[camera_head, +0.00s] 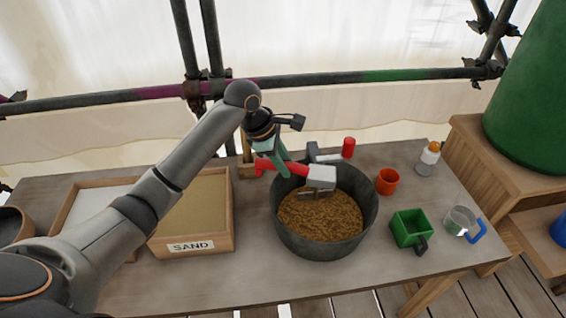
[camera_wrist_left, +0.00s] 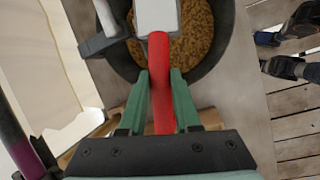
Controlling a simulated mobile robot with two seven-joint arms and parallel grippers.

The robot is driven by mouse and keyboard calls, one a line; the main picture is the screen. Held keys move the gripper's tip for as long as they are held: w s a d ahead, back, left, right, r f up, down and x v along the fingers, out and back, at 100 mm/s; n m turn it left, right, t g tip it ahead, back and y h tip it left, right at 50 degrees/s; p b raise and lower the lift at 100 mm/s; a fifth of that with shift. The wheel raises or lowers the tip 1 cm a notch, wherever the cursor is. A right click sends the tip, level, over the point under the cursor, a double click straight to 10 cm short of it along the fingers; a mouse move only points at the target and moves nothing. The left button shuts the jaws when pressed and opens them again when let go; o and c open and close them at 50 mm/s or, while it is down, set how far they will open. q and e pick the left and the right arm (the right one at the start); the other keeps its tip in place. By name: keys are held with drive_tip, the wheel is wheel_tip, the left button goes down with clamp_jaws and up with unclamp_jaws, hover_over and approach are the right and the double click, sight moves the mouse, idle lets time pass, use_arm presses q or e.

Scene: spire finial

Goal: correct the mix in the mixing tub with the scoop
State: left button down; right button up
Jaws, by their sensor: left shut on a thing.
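The dark mixing tub (camera_head: 283,233) stands on the table and holds a brown, grainy mix (camera_head: 320,222). My left gripper (camera_head: 276,163) is at its back left rim, with green fingers shut on the red handle (camera_wrist_left: 160,80) of a tool. The tool's pale grey block head (camera_head: 321,177) is over the back of the tub, with grey prongs below it close to the mix; I cannot tell whether they touch it. A green box-shaped scoop (camera_head: 408,226) with a dark handle stands right of the tub, apart from it.
An open sand box (camera_head: 190,246) labelled SAND stands left of the tub, beside another box (camera_head: 65,205). An orange cup (camera_head: 387,181), a clear jug (camera_head: 459,220) with a blue handle and a capped bottle (camera_head: 428,158) stand at right. Scaffold pipes (camera_head: 330,80) run behind.

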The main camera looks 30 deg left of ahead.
use_arm(q)
drive_tip(key=s+m+t+b, duration=0.1)
drive_tip(key=m+t+b, duration=0.1)
drive_tip(key=t+b, duration=0.2)
drive_tip(key=s+d+f+m+t+y+b, duration=0.1)
drive_tip(key=t+b, duration=0.3)
drive_tip(key=b, duration=0.4)
drive_tip(key=s+f+m+t+y+b, duration=0.1)
drive_tip(key=m+t+b, duration=0.1)
drive_tip(key=t+b, duration=0.3)
drive_tip(key=shift+s+d+f+m+b, duration=0.1)
drive_tip(key=shift+s+d+m+b, duration=0.25)
drive_tip(key=shift+b, duration=0.75)
use_arm(e)
drive_tip(key=w+a+f, duration=0.1)
drive_tip(key=a+f, duration=0.2)
drive_tip(key=f, duration=1.2)
drive_tip(key=shift+w+a+f+n+y, duration=0.15)
drive_tip(key=shift+w+n+y, duration=0.15)
drive_tip(key=shift+w+y, duration=0.1)
use_arm(q)
drive_tip(key=shift+a, duration=0.1)
use_arm(e)
drive_tip(key=shift+s, duration=0.1)
